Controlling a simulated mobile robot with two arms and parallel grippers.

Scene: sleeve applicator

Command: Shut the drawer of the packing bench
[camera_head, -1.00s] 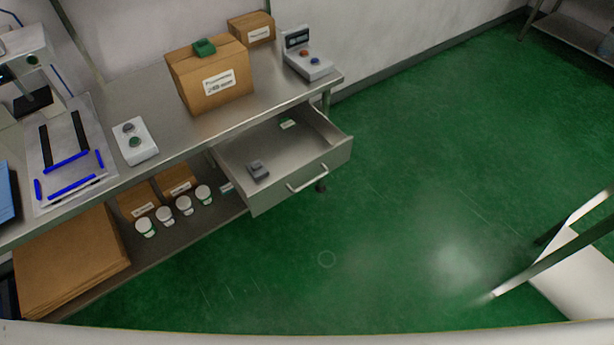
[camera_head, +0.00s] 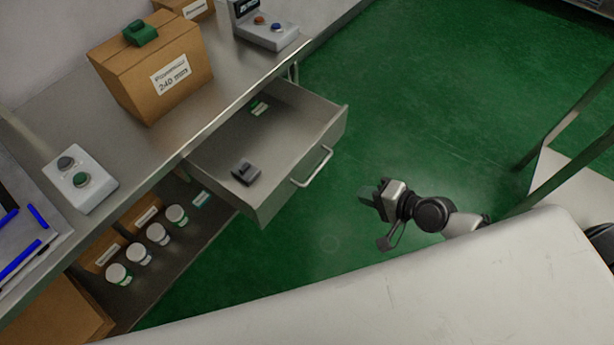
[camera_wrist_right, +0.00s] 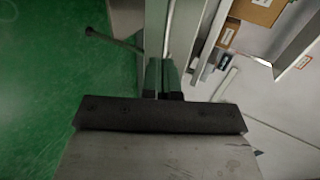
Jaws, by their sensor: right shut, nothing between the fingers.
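The packing bench (camera_head: 222,88) runs diagonally across the left of the head view. Its drawer (camera_head: 287,197) is pulled out from under the top, with a metal bar handle (camera_head: 313,168) on its front. A dark grey object (camera_head: 245,172) and a small green-and-white item (camera_head: 259,108) lie inside. My right gripper (camera_head: 366,196) is out in front of the drawer, to the right of the handle and apart from it in the head view. Its fingers are shut and empty; they also show in the right wrist view (camera_wrist_right: 162,76). My left gripper is not in view.
Several small tubs (camera_head: 158,233) stand on the lower shelf. Green floor (camera_head: 420,110) is clear beyond the drawer.

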